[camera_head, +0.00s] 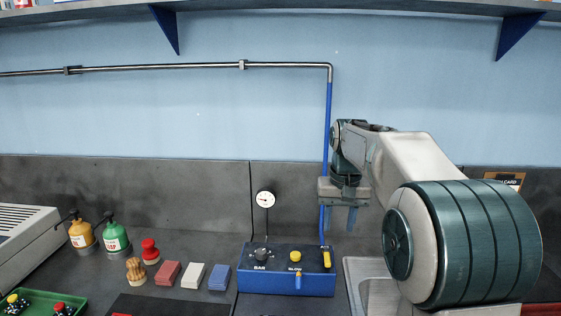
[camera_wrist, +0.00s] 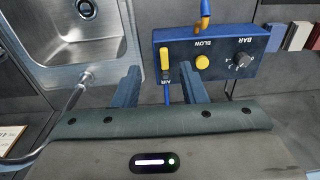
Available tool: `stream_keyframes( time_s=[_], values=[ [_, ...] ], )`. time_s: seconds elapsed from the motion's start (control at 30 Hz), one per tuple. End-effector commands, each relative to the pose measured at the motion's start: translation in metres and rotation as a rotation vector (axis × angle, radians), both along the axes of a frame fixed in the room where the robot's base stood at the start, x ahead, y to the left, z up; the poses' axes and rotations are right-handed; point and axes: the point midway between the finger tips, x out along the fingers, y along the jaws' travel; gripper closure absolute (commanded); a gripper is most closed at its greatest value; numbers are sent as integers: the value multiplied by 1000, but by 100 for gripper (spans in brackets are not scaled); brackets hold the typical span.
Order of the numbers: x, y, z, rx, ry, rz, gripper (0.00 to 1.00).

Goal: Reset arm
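My gripper (camera_head: 343,218) hangs fingers-down above the bench, just behind and to the right of the blue air box (camera_head: 286,284) in the head view. In the wrist view, the two fingers of my gripper (camera_wrist: 160,84) stand well apart with nothing held between them. The blue air box (camera_wrist: 215,50) appears upside down there, beyond the fingertips. It carries a yellow AIR lever (camera_wrist: 165,62), a yellow BLOW button (camera_wrist: 202,62) and a dark BAR knob (camera_wrist: 242,60). The forearm extends from the right of the head view.
A metal sink (camera_wrist: 85,40) lies beside the box. A blue pipe (camera_head: 328,120) runs down the wall close to my gripper. A round gauge (camera_head: 265,199) stands behind the box. Coloured blocks (camera_head: 193,275), bottles (camera_head: 115,238) and a green tray (camera_head: 38,301) are to the left. A shelf (camera_head: 300,12) hangs above.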

Motion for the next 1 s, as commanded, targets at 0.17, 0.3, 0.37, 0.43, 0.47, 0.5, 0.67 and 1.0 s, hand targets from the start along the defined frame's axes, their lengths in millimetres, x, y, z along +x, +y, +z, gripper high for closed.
stream_keyframes(
  time_s=[0.17, 0.3, 0.37, 0.43, 0.47, 0.5, 0.67, 1.0],
  values=[
    [-55, 0, 2, 4, -46, 16, 62],
    [-97, 0, -4, 3, -81, 30, 62],
    [-115, 1, -9, 2, -97, 37, 62],
    [-137, 1, -15, 0, -114, 45, 62],
    [-146, 2, -18, -2, -121, 49, 62],
    [-158, 2, -23, -4, -132, 54, 62],
    [-206, 3, -46, -13, -170, 72, 62],
    [-261, 4, -83, -30, -217, 95, 62]
  ],
)
